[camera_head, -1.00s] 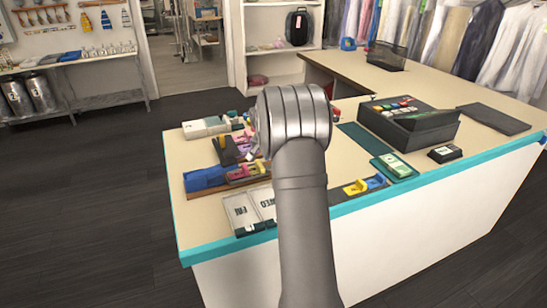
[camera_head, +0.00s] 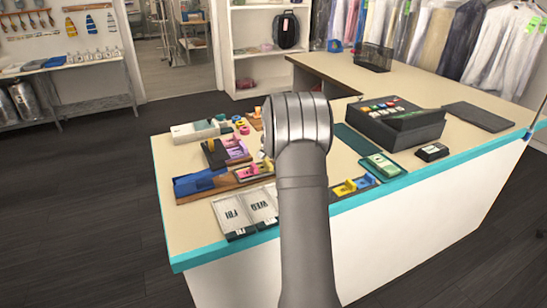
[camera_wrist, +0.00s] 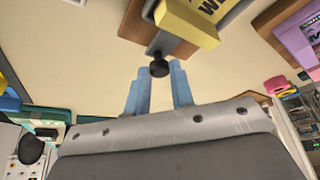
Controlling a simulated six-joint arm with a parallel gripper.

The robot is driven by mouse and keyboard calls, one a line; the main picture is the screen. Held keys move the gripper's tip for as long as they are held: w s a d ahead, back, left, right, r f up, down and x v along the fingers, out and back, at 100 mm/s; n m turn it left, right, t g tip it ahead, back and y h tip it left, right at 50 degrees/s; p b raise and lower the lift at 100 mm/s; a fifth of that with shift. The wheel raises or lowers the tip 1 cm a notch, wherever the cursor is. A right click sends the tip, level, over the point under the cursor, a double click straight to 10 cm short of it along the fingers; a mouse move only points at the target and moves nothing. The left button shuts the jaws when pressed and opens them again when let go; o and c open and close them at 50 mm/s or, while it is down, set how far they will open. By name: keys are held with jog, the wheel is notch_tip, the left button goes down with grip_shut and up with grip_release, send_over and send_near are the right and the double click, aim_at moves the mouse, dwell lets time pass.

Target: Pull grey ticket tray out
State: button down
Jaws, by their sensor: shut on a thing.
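My gripper (camera_wrist: 158,95) shows in the wrist view as two light blue fingers, close around a black knob (camera_wrist: 159,68) near their tips. The knob sits at the end of a narrow grey piece (camera_wrist: 164,40), which looks like part of the grey ticket tray; the rest is hidden or out of frame. A yellow block (camera_wrist: 187,24) with a dark lettered face stands just beyond it, over brown wood. In the head view my arm hides the gripper, the knob and the spot where they meet.
On the cream counter (camera_head: 180,150), grey-framed FRI (camera_head: 233,213) and WED (camera_head: 260,205) cards lie left of my arm. A blue block (camera_head: 200,183) and pink and yellow pieces lie behind them. A dark till (camera_head: 395,122) and a green card holder (camera_head: 382,165) stand right. The teal edge faces me.

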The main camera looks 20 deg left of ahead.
jog(key=shift+w+d+r, duration=0.1)
jog(key=shift+w+d, duration=0.1)
jog(key=c, duration=1.3)
grip_release()
jog(key=shift+w+d, duration=0.1)
jog(key=v, duration=1.7)
jog(key=shift+s+r, duration=0.1)
jog(key=shift+s, duration=0.15)
jog(key=x, duration=1.7)
jog(key=shift+w+f, duration=0.15)
jog(key=shift+f, duration=0.15)
jog(key=shift+s+a+r, duration=0.1)
jog(key=shift+s+a, duration=0.1)
jog(key=shift+a, duration=0.1)
